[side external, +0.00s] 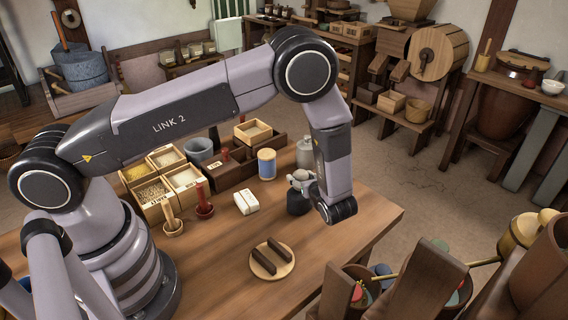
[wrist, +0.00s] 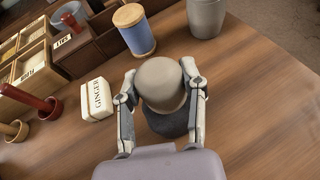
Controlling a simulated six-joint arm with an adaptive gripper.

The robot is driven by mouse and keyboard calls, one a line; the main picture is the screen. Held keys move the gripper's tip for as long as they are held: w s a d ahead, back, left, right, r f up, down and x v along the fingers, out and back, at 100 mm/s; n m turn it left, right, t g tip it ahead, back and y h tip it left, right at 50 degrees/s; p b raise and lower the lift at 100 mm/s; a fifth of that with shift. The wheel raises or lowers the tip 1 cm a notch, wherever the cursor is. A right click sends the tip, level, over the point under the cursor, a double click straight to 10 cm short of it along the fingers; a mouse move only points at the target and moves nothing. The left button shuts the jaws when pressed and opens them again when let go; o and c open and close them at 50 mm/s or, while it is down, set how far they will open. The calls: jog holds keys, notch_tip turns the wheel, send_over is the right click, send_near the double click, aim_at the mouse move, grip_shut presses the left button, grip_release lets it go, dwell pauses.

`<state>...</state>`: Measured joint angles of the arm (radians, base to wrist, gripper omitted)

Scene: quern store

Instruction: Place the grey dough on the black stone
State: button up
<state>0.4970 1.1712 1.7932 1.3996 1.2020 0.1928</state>
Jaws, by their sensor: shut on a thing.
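The grey dough (wrist: 161,84) is a smooth, pale rounded lump held between the two fingers of my gripper (wrist: 160,76) in the wrist view. The black stone (wrist: 168,123) shows as a dark rounded shape directly behind and below the dough. In the side external view, my gripper (side external: 301,178) is over the black stone (side external: 298,204), which stands on the wooden table. The dough is mostly hidden there by the fingers and wrist. I cannot tell whether dough and stone touch.
A white block marked GINGER (wrist: 97,99) lies left of the stone. A blue jar (side external: 266,164) and a grey canister (side external: 306,152) stand behind. A round board with two dark bars (side external: 272,262) lies in front. Open wooden boxes (side external: 184,178) fill the left; the right tabletop is clear.

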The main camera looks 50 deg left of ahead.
jog(key=shift+f, duration=0.3)
jog(key=shift+f, duration=0.1)
jog(key=o, duration=1.2)
jog(key=shift+c, duration=0.2)
